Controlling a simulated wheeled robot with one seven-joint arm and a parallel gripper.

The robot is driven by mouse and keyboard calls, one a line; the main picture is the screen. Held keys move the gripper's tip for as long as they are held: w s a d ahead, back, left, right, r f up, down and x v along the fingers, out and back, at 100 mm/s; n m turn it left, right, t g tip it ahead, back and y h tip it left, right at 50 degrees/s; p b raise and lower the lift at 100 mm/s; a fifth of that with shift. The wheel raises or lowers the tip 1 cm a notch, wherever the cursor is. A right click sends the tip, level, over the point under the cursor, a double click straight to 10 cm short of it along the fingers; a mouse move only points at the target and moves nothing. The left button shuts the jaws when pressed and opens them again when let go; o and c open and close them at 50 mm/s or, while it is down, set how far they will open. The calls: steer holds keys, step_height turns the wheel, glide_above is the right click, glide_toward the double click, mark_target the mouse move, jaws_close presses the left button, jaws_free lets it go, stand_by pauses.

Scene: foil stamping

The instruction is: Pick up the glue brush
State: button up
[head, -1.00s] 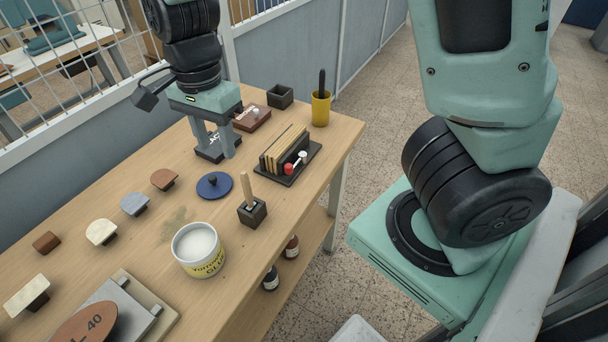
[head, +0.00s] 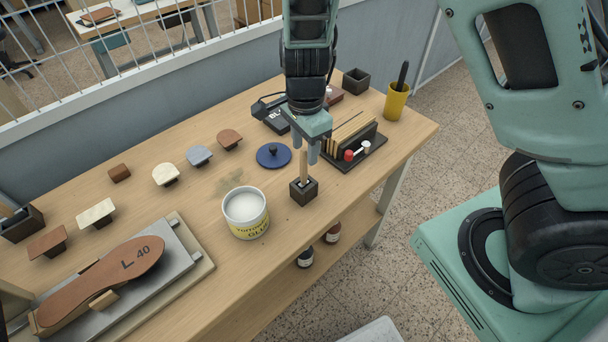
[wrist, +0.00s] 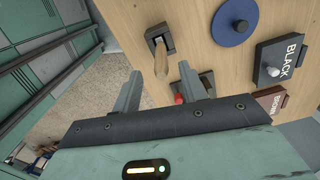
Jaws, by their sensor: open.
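The glue brush (head: 304,166) stands upright in a small dark square holder (head: 304,192), with its wooden handle pointing up. In the wrist view the brush handle (wrist: 161,62) shows between the fingertips' directions, nearer the left finger, with its holder (wrist: 158,36) beyond. My gripper (head: 304,152) is open, with its fingers pointing down just above and around the top of the handle. I cannot tell whether a finger touches it. In the wrist view my gripper (wrist: 160,85) holds nothing between its fingers.
An open glue tub (head: 246,218) stands left of the holder. A blue lid (head: 268,160) with a knob lies behind it. A dark rack (head: 372,150) with upright cards and a red-knobbed tool is close on the right. A yellow cup (head: 396,104) stands farther right.

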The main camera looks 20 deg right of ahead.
glide_above(304, 183)
steer(key=f, duration=0.5)
steer(key=shift+w+d+f, duration=0.1)
steer(key=shift+w+d, duration=0.05)
steer(key=shift+w, duration=0.25)
jaws_close()
